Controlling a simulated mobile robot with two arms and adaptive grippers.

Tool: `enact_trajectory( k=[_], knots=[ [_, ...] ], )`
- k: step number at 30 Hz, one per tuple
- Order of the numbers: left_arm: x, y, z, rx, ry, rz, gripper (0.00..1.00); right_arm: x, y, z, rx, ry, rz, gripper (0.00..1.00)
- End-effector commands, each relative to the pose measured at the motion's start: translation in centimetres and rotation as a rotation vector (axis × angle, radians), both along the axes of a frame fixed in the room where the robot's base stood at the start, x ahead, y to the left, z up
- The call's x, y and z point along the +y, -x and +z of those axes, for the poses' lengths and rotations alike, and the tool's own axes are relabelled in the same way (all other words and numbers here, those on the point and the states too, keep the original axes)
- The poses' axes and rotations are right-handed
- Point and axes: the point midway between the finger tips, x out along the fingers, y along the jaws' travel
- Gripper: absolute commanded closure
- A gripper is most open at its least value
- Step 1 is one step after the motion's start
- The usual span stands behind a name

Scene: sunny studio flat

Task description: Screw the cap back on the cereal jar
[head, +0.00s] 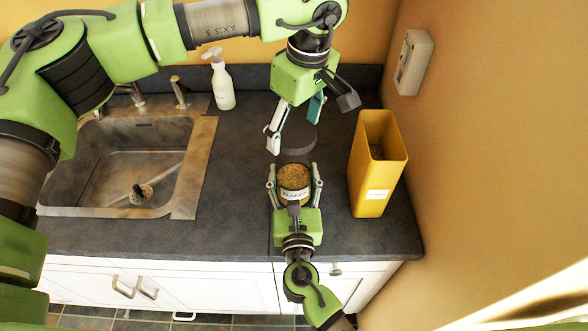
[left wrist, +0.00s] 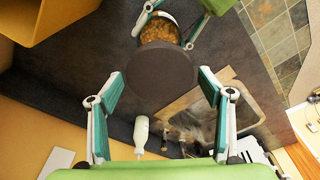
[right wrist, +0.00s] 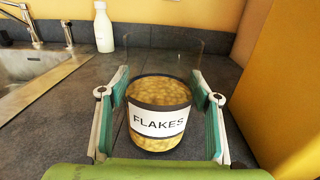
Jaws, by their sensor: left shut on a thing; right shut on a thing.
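The cereal jar (head: 293,190) is a clear round jar of golden flakes with a white label, standing upright on the dark counter. In the right wrist view the label (right wrist: 158,122) reads FLAKES, and clear glass rises above the flakes with no cap on it. My right gripper (head: 294,172) is shut around the jar from the front. The cap (head: 297,140) is a dark flat disc, held level by my left gripper (head: 295,128), which points down. In the left wrist view the cap (left wrist: 163,78) sits between the fingers and overlaps part of the jar (left wrist: 165,30). Cap and jar are apart.
A tall yellow container (head: 362,170) stands right of the jar, near the wall. A sink (head: 190,190) is on the left. A white soap bottle (head: 222,85) stands at the back. The counter between sink and jar is clear. A wall box (head: 413,62) hangs at right.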

Motion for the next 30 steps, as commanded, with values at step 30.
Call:
enact_trajectory(
  k=[30],
  knots=[
    [0.0, 0.1, -5.4, 0.001, -0.001, 0.0, 0.41, 0.0, 0.0, 0.0, 0.0, 0.0, 0.0, 0.81]
  ],
)
